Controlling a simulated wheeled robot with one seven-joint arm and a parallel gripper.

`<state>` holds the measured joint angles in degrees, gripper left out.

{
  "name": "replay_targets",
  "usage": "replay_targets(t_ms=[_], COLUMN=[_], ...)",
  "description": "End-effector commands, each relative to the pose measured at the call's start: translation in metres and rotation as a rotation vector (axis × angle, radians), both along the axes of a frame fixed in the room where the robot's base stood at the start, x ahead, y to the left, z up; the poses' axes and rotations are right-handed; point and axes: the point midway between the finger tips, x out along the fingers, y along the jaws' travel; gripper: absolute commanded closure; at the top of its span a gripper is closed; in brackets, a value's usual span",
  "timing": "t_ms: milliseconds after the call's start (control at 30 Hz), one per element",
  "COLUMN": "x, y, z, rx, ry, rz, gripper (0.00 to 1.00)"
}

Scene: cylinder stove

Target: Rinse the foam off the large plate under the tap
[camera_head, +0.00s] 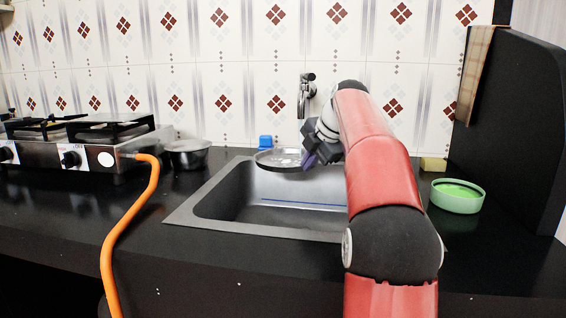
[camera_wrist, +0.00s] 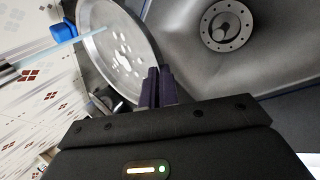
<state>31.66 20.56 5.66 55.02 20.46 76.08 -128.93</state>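The large plate (camera_head: 283,158) is a round metal-grey dish over the back left of the sink (camera_head: 222,208). White foam spots show on its face in the wrist view (camera_wrist: 100,38). My gripper (camera_head: 309,160) is shut on the plate's rim; its dark fingers (camera_wrist: 157,88) meet at the edge in the wrist view. The tap (camera_head: 307,86) is on the tiled wall above and slightly right of the plate. A pale blue streak (camera_wrist: 75,45) crosses to the plate in the wrist view; it looks like water, but I cannot tell for certain.
The sink drain (camera_wrist: 229,27) is clear. A blue block (camera_head: 265,142) stands behind the sink. A metal bowl (camera_head: 188,154), a gas stove (camera_head: 85,145) and an orange hose (camera_head: 128,220) are left. A green-filled dish (camera_head: 457,196) and yellow sponge (camera_head: 433,163) are right.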

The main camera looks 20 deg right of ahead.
Motion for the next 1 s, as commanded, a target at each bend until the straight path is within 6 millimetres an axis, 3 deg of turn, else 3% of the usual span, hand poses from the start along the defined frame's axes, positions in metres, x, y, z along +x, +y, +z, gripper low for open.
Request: replay_targets(t_ms=[567,1000], x=[0.003,-0.027], y=[0.011,0.025], z=[0.0,-0.002], rx=[-0.001,-0.001], ry=[-0.002,-0.003], rz=[0.0,0.001], gripper=[1.0,1.0])
